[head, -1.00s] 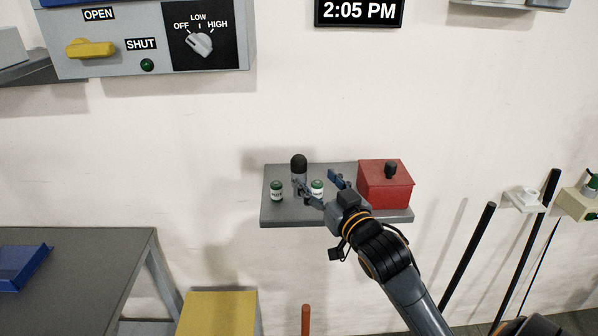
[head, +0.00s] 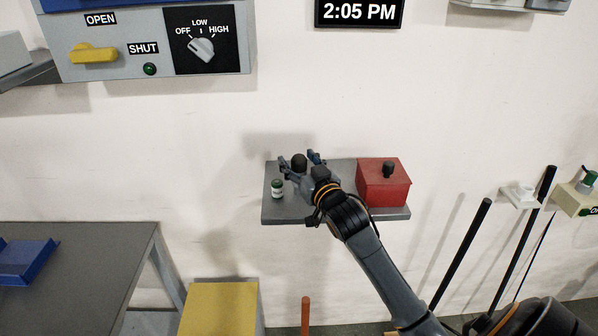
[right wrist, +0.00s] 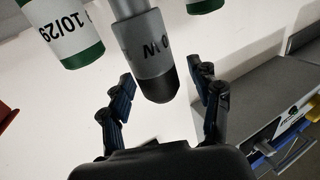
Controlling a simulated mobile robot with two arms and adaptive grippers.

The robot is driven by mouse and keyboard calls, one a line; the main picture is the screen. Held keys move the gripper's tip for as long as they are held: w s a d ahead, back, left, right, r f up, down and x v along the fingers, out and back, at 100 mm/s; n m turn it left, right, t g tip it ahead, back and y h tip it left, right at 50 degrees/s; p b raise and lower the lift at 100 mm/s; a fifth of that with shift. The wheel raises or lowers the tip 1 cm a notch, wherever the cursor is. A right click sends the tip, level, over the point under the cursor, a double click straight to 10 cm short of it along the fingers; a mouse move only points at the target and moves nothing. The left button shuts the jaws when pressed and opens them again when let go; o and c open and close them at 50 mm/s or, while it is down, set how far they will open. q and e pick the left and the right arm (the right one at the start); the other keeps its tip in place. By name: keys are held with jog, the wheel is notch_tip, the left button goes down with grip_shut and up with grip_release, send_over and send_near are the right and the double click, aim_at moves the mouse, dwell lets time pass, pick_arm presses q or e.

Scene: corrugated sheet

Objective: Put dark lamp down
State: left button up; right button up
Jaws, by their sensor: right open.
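The dark lamp, a grey cylinder with a black dome (head: 299,160), stands upright on a grey wall shelf (head: 345,207). My right gripper (head: 300,163) is open at the lamp, with one finger on each side of it. In the right wrist view the lamp (right wrist: 150,55) shows between the open fingers of the right gripper (right wrist: 165,88), with visible gaps on both sides. Its lower part is hidden by my gripper in the head view. My left gripper is not in view.
A white jar with a green lid (head: 277,188) stands left of the gripper; a second jar (right wrist: 205,4) shows in the right wrist view. A red box with a black knob (head: 383,184) stands at the shelf's right. A yellow-topped block (head: 220,310) is below.

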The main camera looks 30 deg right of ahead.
grip_shut()
jog(key=shift+r, duration=0.1)
